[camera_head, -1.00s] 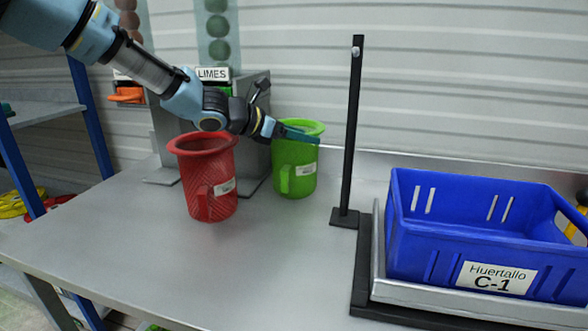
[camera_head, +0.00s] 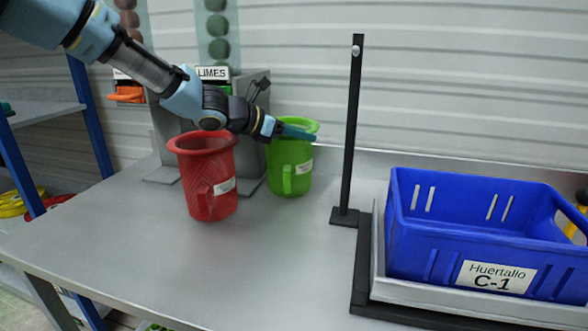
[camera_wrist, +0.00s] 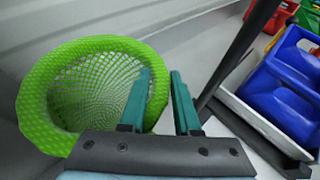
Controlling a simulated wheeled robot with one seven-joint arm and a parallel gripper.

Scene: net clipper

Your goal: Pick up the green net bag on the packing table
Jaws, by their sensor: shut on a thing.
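The green net bag (camera_head: 289,172) stands at the back of the packing table (camera_head: 270,265), close to upright. It is tub-shaped with a wide rim, a white label and a tab on its front. In the wrist view its round open mouth and mesh inside (camera_wrist: 95,90) show at left. My gripper (camera_head: 312,136) reaches over the mouth from the left, with its teal fingers at the right side of the rim. In the wrist view one finger lies inside the mouth and the other outside, and my gripper (camera_wrist: 161,75) is shut on the rim. I cannot tell whether the base touches the table.
A red net bag (camera_head: 208,185) stands left of the green one, under my arm. A black post (camera_head: 349,150) rises to the right. A blue crate (camera_head: 430,240) labelled C-1 sits on a grey tray at right. A grey rack is behind the bags. The front table is clear.

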